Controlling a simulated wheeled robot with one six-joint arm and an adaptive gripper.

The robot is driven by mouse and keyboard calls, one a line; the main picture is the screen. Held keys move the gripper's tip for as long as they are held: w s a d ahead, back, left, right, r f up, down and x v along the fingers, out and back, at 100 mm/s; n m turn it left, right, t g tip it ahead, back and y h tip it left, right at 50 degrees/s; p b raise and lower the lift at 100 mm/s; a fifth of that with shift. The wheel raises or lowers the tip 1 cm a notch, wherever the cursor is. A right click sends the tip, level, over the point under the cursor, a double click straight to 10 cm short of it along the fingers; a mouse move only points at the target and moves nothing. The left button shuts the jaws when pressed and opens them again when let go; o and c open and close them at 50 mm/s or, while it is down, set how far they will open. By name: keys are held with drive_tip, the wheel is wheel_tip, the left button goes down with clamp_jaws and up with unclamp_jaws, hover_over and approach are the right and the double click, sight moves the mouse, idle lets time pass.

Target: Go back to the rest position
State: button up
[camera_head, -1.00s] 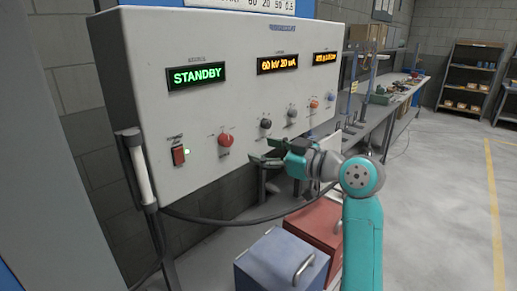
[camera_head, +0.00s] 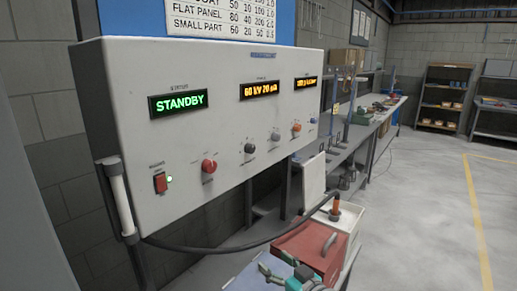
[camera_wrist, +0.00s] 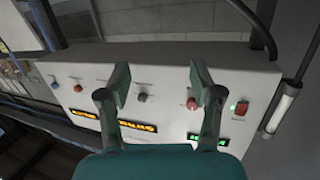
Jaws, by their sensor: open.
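My gripper (camera_head: 287,275) shows at the bottom edge of the head view, low in front of the grey control panel (camera_head: 215,135) and over the red case. Only part of it is in that frame. In the wrist view my gripper (camera_wrist: 160,82) has its two teal fingers wide apart with nothing between them. The panel (camera_wrist: 165,75) appears upside down beyond the fingertips, apart from them. Its green display (camera_head: 178,103) reads STANDBY and an amber display (camera_head: 278,90) reads 60 kV 20 uA.
The panel carries a red switch (camera_head: 160,183), a red knob (camera_head: 209,166) and a black knob (camera_head: 249,148). A black cable (camera_head: 225,250) hangs below it. A red case (camera_head: 312,250) stands beneath. A workbench (camera_head: 375,125) runs behind. Open floor (camera_head: 430,220) lies to the right.

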drive_tip(key=s+d+f+m+t+h, duration=0.1)
drive_tip(key=s+d+f+m+h, duration=0.3)
drive_tip(key=s+f, duration=0.65)
drive_tip(key=s+d+f+m+h, duration=0.25)
drive_tip(key=s+d+f, duration=0.45)
drive_tip(key=s, duration=0.7)
drive_tip(key=s+d+r+h, duration=0.1)
drive_tip(key=s+r, duration=0.1)
drive_tip(key=s, duration=1.1)
drive_tip(key=s+d+r+h, duration=0.2)
drive_tip(key=s, duration=1.1)
drive_tip(key=shift+s+r, duration=0.2)
drive_tip(key=shift+r, duration=0.2)
